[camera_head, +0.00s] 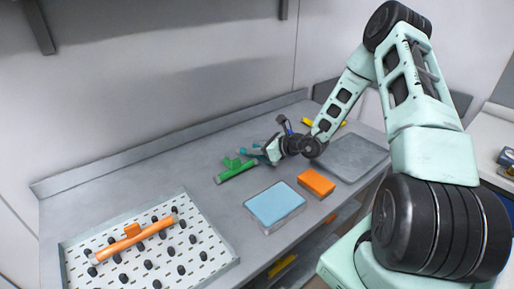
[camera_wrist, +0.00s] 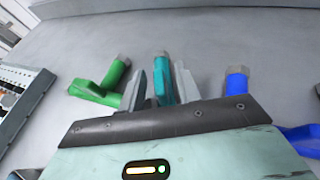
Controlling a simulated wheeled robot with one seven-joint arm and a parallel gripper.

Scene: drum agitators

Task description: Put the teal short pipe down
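The teal short pipe (camera_wrist: 163,80) shows in the wrist view between the two fingers of my gripper (camera_wrist: 160,84). The fingers stand apart with some room beside the pipe, so my gripper looks open around it. The pipe's near part is hidden behind the gripper body. In the head view the teal pipe (camera_head: 249,151) shows small at my gripper (camera_head: 264,152), low over or on the grey worktop (camera_head: 215,150). I cannot tell whether it touches the surface.
A green pipe (camera_head: 236,170) lies close on the left, and a blue pipe (camera_wrist: 237,82) on the right. A blue box (camera_head: 274,205), an orange box (camera_head: 317,183) and a grey tray (camera_head: 352,157) are nearby. A pegged tray (camera_head: 215,258) holds an orange pipe (camera_head: 133,239).

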